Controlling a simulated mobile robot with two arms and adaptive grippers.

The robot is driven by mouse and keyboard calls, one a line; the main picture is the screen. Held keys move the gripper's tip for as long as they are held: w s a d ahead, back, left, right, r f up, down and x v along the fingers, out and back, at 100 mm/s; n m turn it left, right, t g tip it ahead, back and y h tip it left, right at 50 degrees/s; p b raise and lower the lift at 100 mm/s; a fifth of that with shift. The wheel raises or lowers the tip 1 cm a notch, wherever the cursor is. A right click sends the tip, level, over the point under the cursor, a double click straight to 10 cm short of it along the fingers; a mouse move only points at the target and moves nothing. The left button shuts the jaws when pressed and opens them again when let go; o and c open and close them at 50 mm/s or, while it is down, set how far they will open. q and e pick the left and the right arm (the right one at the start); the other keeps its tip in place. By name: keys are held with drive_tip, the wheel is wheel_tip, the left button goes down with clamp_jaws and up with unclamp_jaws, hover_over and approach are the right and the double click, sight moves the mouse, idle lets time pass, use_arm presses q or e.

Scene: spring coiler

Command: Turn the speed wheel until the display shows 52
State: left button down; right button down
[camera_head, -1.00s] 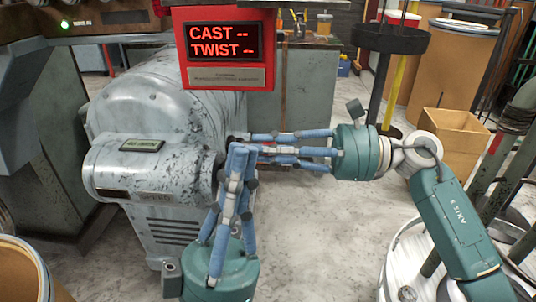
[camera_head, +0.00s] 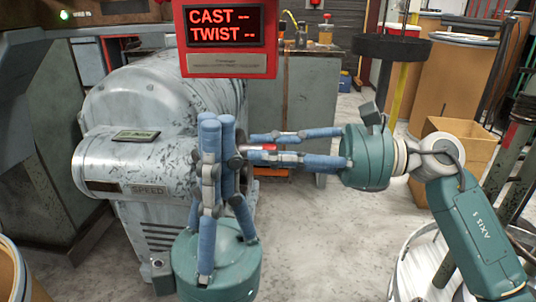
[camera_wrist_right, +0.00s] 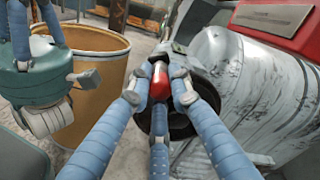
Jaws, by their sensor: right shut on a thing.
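The grey speed housing (camera_head: 120,165) is labelled SPEED. A small green display (camera_head: 136,135) on its top is too small to read. The speed wheel (camera_wrist_right: 180,125) has a dark rim and a red handle (camera_wrist_right: 160,80) in the right wrist view. My right gripper (camera_wrist_right: 159,88) is shut on the red handle, with its fingers around it. In the head view, my right gripper (camera_head: 250,147) comes in from the right. My left gripper (camera_head: 219,122) points up in front of the wheel and hides much of it. Whether its fingers hold anything is unclear.
A red sign (camera_head: 228,40) above the housing reads CAST -- and TWIST --. A brown drum (camera_wrist_right: 100,65) stands beside the wheel in the right wrist view. A cardboard box (camera_head: 465,145) is at the right. Some floor is clear between the housing and my right arm.

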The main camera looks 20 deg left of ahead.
idle(0.3)
drive_tip(key=c, duration=1.6)
unclamp_jaws()
drive_tip(key=shift+s, duration=0.1)
drive_tip(key=shift+d, duration=0.1)
drive_tip(key=shift+w+d, duration=0.2)
drive_tip(key=shift+d, duration=0.05)
drive_tip(key=v, duration=1.1)
drive_tip(key=shift+d+r, duration=0.1)
drive_tip(key=shift+d, duration=0.1)
